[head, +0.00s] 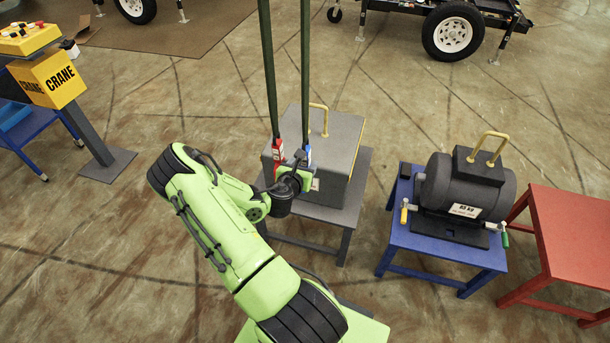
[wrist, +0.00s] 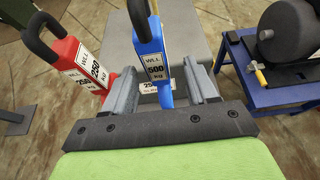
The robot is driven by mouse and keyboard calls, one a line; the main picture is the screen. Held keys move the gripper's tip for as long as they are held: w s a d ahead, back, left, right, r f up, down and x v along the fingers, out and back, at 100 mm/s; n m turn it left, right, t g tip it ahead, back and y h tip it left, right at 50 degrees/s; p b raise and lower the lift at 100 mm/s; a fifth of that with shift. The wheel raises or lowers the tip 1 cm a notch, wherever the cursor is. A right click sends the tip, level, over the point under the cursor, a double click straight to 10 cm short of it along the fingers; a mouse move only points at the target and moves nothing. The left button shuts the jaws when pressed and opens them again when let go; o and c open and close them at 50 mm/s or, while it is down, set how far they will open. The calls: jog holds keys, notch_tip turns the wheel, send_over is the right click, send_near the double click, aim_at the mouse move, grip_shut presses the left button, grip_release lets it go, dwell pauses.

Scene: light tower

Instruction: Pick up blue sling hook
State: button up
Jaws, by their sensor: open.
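The blue sling hook (wrist: 150,55), labelled WLL 500 kg, hangs from a dark sling. It also shows in the head view (head: 308,154), partly hidden by my gripper. In the wrist view my gripper (wrist: 163,78) is open, with one finger on each side of the blue hook's lower part. A gap shows on both sides, wider on the right. The red sling hook (wrist: 76,68), labelled 250 kg, hangs just left of the left finger, close to it. It shows left of the blue hook in the head view (head: 277,149).
A grey box (head: 340,135) with a yellow handle stands on a grey table (head: 350,200) behind the hooks. A black cylinder load (head: 462,185) sits on a blue table (head: 430,245) to the right. A red table (head: 575,225) is beyond. A yellow crane control box (head: 50,78) stands left.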

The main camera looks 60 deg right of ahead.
jog(key=x, duration=0.5)
jog(key=shift+w+d+f, duration=0.15)
jog(key=shift+d, duration=0.15)
jog(key=shift+a, duration=0.1)
jog(key=c, duration=1)
grip_shut()
